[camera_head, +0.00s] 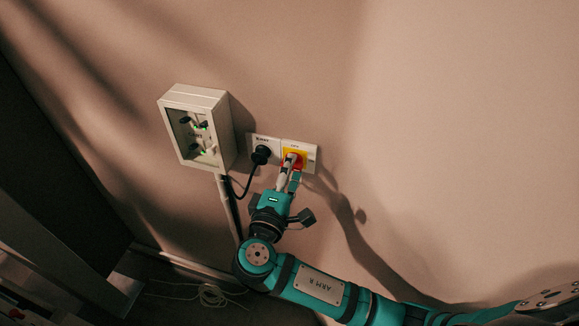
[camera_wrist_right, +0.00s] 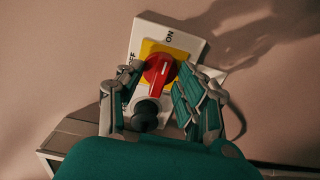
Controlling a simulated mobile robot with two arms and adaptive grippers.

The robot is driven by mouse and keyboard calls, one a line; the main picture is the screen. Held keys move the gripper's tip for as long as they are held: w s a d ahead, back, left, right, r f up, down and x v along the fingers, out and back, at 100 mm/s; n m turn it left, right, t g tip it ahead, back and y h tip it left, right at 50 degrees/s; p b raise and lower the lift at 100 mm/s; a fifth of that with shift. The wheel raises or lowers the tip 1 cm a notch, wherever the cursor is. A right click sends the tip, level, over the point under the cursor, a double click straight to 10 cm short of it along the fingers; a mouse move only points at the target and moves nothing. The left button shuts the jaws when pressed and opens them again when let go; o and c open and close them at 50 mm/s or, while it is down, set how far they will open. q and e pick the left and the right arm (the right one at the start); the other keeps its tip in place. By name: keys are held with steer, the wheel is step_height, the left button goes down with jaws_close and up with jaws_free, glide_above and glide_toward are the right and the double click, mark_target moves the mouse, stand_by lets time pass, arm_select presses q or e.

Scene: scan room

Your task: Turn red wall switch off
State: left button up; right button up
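The red wall switch (camera_wrist_right: 157,72) is a rotary knob on a yellow square (camera_wrist_right: 180,53) on a white wall plate. In the wrist view its handle points down, away from the ON label at the top; lettering at the left is partly hidden by a finger. The switch also shows in the head view (camera_head: 294,160), partly covered by my fingers. My right gripper (camera_head: 288,174) is at the plate. In the wrist view its fingers (camera_wrist_right: 161,77) stand apart, one on each side of the knob; contact is unclear. My left gripper is out of view.
A black plug (camera_head: 261,154) with a cable sits in the socket just left of the switch. A pale box (camera_head: 199,96) with green lights projects from the wall further left. A pale cable (camera_head: 209,294) lies coiled on the floor. The wall to the right is bare.

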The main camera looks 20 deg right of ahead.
steer(key=shift+c, duration=0.4)
jaws_close()
steer(key=n+p, duration=0.8)
steer(key=n, duration=1)
steer(key=shift+f, duration=0.15)
stand_by(0.5)
